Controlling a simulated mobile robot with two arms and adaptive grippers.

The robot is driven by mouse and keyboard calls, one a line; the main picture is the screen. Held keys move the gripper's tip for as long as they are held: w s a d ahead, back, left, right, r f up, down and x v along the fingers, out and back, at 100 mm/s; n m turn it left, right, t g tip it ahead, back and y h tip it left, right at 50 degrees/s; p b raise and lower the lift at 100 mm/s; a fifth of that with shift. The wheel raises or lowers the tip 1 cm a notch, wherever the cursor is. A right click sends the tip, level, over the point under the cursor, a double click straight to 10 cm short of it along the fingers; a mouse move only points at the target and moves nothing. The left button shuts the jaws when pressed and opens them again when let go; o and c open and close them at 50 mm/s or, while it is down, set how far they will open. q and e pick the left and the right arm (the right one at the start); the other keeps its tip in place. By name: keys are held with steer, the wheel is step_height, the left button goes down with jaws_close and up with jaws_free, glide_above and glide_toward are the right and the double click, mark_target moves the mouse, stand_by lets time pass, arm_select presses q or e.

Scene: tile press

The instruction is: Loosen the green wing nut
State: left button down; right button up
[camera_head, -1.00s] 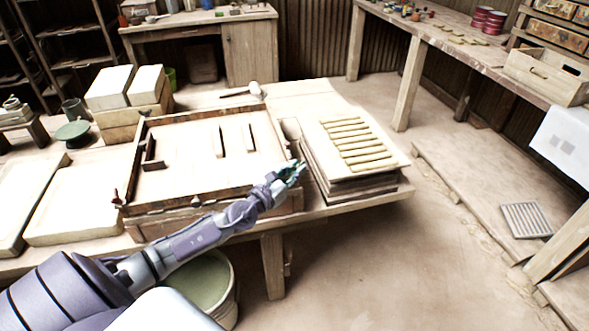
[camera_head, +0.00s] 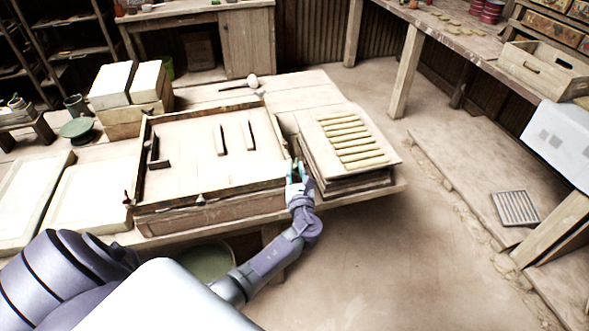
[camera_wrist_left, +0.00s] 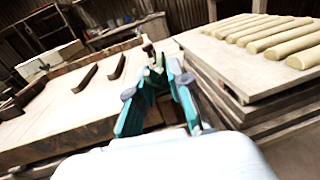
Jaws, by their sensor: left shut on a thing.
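My left gripper (camera_head: 296,170) is at the near right corner of the wooden frame (camera_head: 165,202) on the bench, in the gap beside the board stack. In the left wrist view its teal fingers (camera_wrist_left: 156,88) are shut on a small greenish piece (camera_wrist_left: 155,72), which looks like the green wing nut. The fingers hide most of it, so its shape and how it sits on its bolt cannot be made out. My right gripper is not in view.
A stack of boards (camera_head: 385,180) with several yellowish bars (camera_head: 350,136) on top stands close right of my gripper. Dark upright strips (camera_head: 219,140) stand inside the frame. A mallet (camera_head: 252,82) lies behind it. Open floor (camera_head: 420,260) lies to the right.

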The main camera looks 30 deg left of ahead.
arm_select(q)
steer(key=shift+w+d+n+g+y+b, duration=0.1)
steer(key=shift+w+n+g+y+b, duration=0.1)
steer(key=shift+n+g+y+b, duration=0.65)
steer(key=n+g+y+b, duration=0.1)
steer(key=n+g+b, duration=0.1)
steer(key=n+g+y+b, duration=0.2)
steer(key=g, duration=0.1)
steer(key=n+g+y+b, duration=0.1)
steer(key=n+g+b, duration=0.1)
steer(key=g, duration=0.1)
steer(key=shift+w, duration=0.25)
steer(key=shift+r+n+g+y+b, duration=0.2)
steer(key=shift+n+g+y+b, duration=0.15)
steer(key=shift+n+g+b, duration=0.7)
steer(key=shift+m+g, duration=0.3)
steer(key=shift+g, duration=0.1)
steer(key=shift+r, duration=0.15)
